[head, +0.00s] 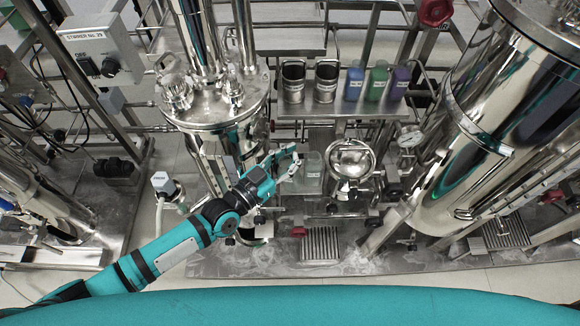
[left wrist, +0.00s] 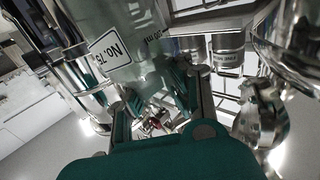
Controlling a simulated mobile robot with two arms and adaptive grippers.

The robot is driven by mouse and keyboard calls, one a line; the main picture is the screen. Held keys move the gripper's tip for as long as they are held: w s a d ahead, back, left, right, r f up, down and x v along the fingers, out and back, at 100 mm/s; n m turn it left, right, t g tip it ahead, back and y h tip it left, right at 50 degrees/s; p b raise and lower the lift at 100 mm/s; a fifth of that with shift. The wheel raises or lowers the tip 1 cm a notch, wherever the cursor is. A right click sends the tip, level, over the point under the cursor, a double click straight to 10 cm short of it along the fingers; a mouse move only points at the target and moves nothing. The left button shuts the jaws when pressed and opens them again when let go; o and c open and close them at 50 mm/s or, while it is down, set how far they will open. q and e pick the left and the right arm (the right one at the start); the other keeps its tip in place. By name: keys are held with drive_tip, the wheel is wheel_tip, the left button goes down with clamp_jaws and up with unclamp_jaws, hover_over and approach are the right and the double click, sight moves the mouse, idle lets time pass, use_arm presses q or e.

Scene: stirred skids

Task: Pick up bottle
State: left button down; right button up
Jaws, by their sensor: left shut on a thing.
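A clear, faintly green bottle (head: 313,168) is at the middle of the head view, just right of my left gripper (head: 291,166). In the left wrist view the bottle (left wrist: 135,62) fills the upper middle, tilted in the picture, with a white label whose text is partly readable. The dark teal fingers of my left gripper (left wrist: 158,103) are shut on its sides. The fingers hide part of the bottle. My right gripper is in neither view.
A steel shelf (head: 310,108) behind holds two steel cups and a blue (head: 354,83), a green (head: 376,86) and a purple bottle (head: 398,84). A round steel vessel (head: 350,160) stands close right. Large steel tanks (head: 515,85) flank the spot.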

use_arm(q)
drive_tip(key=shift+s+f, duration=0.2)
drive_tip(key=shift+f, duration=0.3)
wheel_tip(320, 180, up, 4)
drive_tip(key=shift+p, duration=0.4)
drive_tip(key=s+r, duration=0.2)
drive_tip(key=s, duration=1.4)
drive_tip(key=w+a+r+n+t+y, duration=0.3)
drive_tip(key=w+a+r+n+y, duration=0.1)
drive_tip(key=w+a+r+y, duration=0.15)
drive_tip(key=a+r+n+t+y, duration=0.2)
drive_tip(key=a+n+y, duration=0.3)
drive_tip(key=a, duration=0.9)
drive_tip(key=shift+s+a+y, duration=0.15)
drive_tip(key=shift+a+y, duration=0.1)
drive_tip(key=shift+y, duration=0.9)
drive_tip(key=shift+a, duration=0.1)
